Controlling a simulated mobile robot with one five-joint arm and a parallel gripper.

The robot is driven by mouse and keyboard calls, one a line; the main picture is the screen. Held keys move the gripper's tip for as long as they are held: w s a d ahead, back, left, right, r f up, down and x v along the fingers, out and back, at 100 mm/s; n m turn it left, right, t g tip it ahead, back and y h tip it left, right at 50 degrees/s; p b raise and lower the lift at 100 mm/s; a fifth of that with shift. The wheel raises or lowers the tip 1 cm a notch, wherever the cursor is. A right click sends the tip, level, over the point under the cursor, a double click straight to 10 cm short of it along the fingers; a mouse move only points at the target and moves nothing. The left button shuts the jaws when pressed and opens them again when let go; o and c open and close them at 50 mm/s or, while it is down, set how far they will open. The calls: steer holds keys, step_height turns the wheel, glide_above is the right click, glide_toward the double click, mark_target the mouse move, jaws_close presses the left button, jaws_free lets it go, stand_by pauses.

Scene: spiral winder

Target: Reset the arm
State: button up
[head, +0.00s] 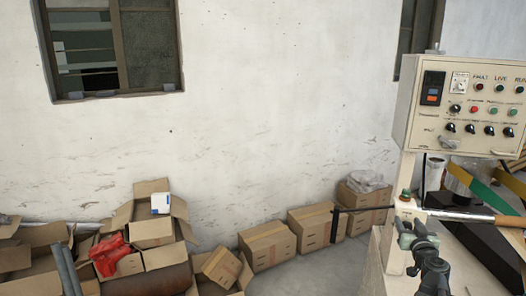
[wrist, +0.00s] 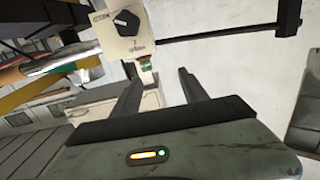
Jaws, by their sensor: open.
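My gripper (wrist: 159,76) shows in the wrist view with its two dark fingers apart and nothing held between them. In the head view my dark arm comes up from the lower right, below the control box (head: 455,105). The box is cream, with a black and orange switch, several knobs and coloured lamps. Its underside part with a black knob (wrist: 125,20) shows at the top of the wrist view, beyond the fingers. I cannot tell the exact gap between the fingers and the machine.
A thin dark bar (head: 365,209) with a black end piece juts left from the machine. Several cardboard boxes (head: 268,246) line the wall. Some floor before the boxes is clear.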

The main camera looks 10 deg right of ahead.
steer(key=w+a+f+n+g+y, duration=0.2)
steer(key=a+f+y, duration=0.15)
steer(key=a, duration=0.55)
steer(key=w+a+f+n+g+y, duration=0.1)
steer(key=w+a+f+y, duration=0.2)
steer(key=a, duration=0.7)
steer(key=w+a+f+n+g+y, duration=0.1)
steer(key=a+f+n+g+y, duration=0.2)
steer(key=a, duration=0.6)
steer(key=s+a+f+g, duration=0.45)
steer(key=a+f, duration=0.35)
steer(key=a, duration=0.3)
steer(key=s+a+f+m+g+h, duration=0.1)
steer(key=s+a+f+g, duration=0.1)
steer(key=s, duration=0.4)
steer(key=s+a+f+m+g+h, duration=0.1)
steer(key=s+a+f+g+h, duration=0.1)
steer(key=s+f+g, duration=0.1)
steer(key=s+g, duration=0.1)
steer(key=s, duration=0.1)
steer(key=shift+s, duration=0.35)
steer(key=shift+h, duration=0.25)
